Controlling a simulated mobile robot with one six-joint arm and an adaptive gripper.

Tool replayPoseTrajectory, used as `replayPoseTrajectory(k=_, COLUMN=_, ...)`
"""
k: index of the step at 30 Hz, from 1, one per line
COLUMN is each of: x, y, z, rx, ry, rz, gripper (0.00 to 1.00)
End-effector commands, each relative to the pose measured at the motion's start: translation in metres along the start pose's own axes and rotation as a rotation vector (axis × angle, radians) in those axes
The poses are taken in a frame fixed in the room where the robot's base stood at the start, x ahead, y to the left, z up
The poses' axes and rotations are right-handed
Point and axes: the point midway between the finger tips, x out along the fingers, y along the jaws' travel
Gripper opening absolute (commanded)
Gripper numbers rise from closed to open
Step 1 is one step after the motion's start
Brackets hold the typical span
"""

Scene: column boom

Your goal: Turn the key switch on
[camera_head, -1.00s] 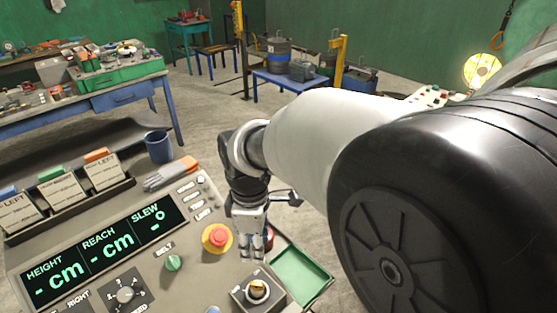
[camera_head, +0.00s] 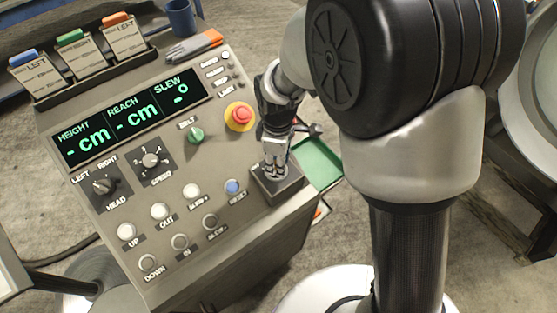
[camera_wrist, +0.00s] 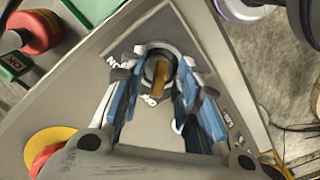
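The key switch (camera_wrist: 160,74) shows in the wrist view as a brass-coloured key in a round barrel on a grey plate. Lettering beside it is partly covered by the fingers. My gripper (camera_wrist: 160,82) is open, its blue-padded fingers on either side of the key, with a gap visible around it. In the head view my gripper (camera_head: 275,172) points down over the switch's dark square base (camera_head: 287,190) at the panel's right corner. There the fingers hide the key, and contact cannot be told.
The grey console (camera_head: 165,245) carries a red emergency button (camera_head: 240,115) close to my gripper, a green knob (camera_head: 195,134) and a blue button (camera_head: 232,187). A green tray (camera_head: 318,163) sits at the console's right. A display (camera_head: 135,118) shows dashes.

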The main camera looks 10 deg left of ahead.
Motion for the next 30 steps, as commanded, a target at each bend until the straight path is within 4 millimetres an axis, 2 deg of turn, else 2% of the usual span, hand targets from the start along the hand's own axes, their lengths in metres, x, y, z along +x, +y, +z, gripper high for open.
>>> replayPoseTrajectory(k=3, x=0.0058, y=0.0000, z=0.0000, rx=0.000, ry=0.000, rz=0.000, gripper=0.30)
replayPoseTrajectory(k=11, x=0.0063, y=0.0001, z=0.0000, rx=0.000, ry=0.000, rz=0.000, gripper=0.30)
replayPoseTrajectory(k=24, x=0.0061, y=0.0001, z=-0.0001, rx=0.000, ry=0.000, rz=0.001, gripper=0.01)
replayPoseTrajectory(k=30, x=0.0061, y=0.0002, z=-0.0001, rx=0.000, ry=0.000, rz=0.001, gripper=0.00)
